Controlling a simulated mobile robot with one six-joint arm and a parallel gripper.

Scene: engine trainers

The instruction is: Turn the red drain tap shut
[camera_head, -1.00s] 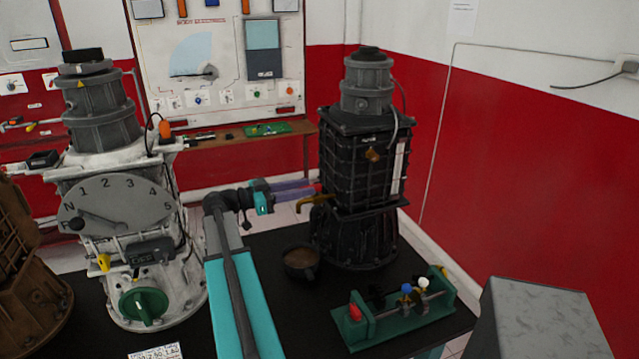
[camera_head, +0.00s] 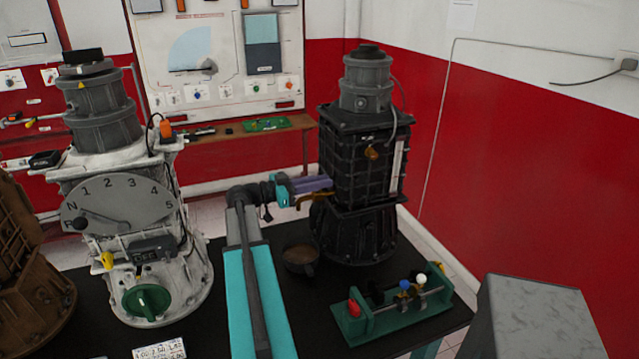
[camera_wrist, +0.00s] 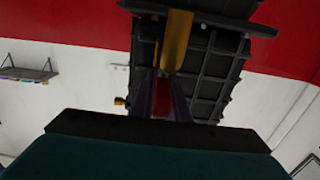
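My gripper (camera_head: 327,184), with purple fingers on a teal and dark wrist, reaches to the left side of the black engine trainer (camera_head: 362,160). In the wrist view the fingertips (camera_wrist: 163,85) are apart, with a red part (camera_wrist: 163,100) between them, probably the red drain tap. I cannot tell whether the fingers touch it. In the head view my gripper hides this part. A brass spout-like piece (camera_head: 314,198) sticks out just below my fingers; a brass-coloured piece (camera_wrist: 178,40) shows just ahead of the fingertips in the wrist view.
A dark round cup (camera_head: 300,260) stands below my gripper on the black table. A green stand (camera_head: 395,312) with red, blue and white knobs is at the front right. A white engine trainer (camera_head: 130,180) with a gear dial is left. A grey box (camera_head: 540,315) stands front right.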

